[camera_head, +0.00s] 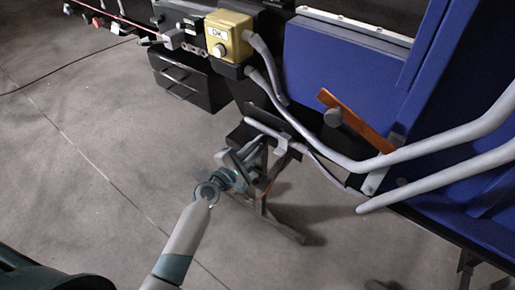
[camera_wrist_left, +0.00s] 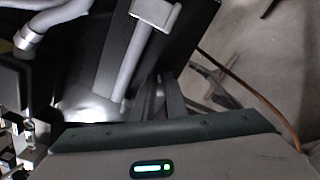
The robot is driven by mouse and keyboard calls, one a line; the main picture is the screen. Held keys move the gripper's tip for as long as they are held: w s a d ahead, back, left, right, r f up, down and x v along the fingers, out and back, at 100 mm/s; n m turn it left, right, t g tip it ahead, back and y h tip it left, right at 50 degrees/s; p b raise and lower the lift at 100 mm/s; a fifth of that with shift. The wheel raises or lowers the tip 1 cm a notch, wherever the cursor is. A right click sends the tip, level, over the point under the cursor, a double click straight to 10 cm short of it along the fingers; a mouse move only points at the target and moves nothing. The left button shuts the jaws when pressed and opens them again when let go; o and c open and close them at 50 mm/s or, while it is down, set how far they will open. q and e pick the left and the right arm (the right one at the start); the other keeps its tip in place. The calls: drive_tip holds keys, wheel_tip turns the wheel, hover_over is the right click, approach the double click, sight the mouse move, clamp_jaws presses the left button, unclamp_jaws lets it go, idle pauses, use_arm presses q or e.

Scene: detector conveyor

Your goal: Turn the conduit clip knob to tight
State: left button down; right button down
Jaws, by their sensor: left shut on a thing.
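My left gripper (camera_head: 262,153) reaches in from the lower left of the head view. Its fingers are at the black bracket (camera_head: 240,138) under the grey conduit. A small grey clip (camera_head: 283,143) sits around the conduit just right of the fingers. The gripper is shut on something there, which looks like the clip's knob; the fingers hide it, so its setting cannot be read. In the left wrist view, a grey clip (camera_wrist_left: 155,12) sits on the conduit (camera_wrist_left: 135,58) above my gripper's body. My right gripper is not in view.
A yellow box marked OK (camera_head: 229,36) with a round button is above. Thick grey conduits (camera_head: 330,158) run right past a blue housing (camera_head: 330,70) and an orange bar (camera_head: 355,120). Dark stand legs (camera_head: 275,215) are below.

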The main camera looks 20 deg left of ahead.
use_arm(q)
drive_tip(key=m+b, duration=0.1)
drive_tip(key=m, duration=0.2)
drive_tip(key=shift+m, duration=0.4)
drive_tip(key=shift+d+f+m, duration=0.1)
drive_tip(key=shift+m, duration=1.5)
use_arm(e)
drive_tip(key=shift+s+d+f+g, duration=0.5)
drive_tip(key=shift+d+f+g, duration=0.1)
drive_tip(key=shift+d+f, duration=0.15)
use_arm(q)
drive_tip(key=c, duration=1.8)
unclamp_jaws()
drive_tip(key=shift+o, duration=0.2)
drive_tip(key=shift+s, duration=0.1)
